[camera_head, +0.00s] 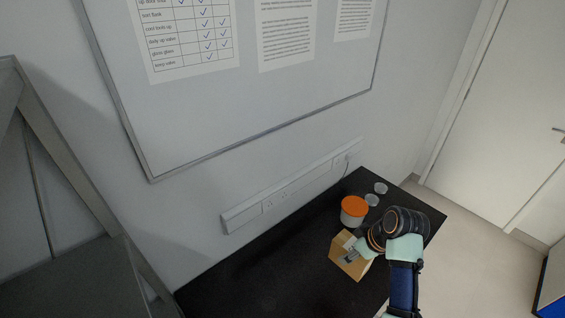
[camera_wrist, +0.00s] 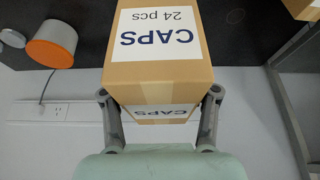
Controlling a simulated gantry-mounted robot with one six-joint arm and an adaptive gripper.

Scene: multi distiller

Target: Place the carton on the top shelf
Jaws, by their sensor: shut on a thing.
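The carton (camera_head: 350,261) is a brown cardboard box at the black table, under my gripper in the head view. In the wrist view the carton (camera_wrist: 160,72) shows white labels reading "CAPS" and "24 pcs". My gripper (camera_wrist: 160,98) is shut on the carton, with one finger on each side of it. In the head view my gripper (camera_head: 352,252) reaches the carton from the right. I cannot tell whether the carton touches the table. A grey shelf unit (camera_head: 70,180) stands at the left of the head view. Which of its boards is the top shelf is unclear.
A white tub with an orange lid (camera_head: 353,206) stands just behind the carton, with small white containers (camera_head: 376,193) beyond it. The black table (camera_head: 265,275) is clear to the left. A wall socket strip (camera_head: 290,187) and whiteboard (camera_head: 250,85) are behind. Part of another brown box (camera_wrist: 304,8) shows in the wrist view.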

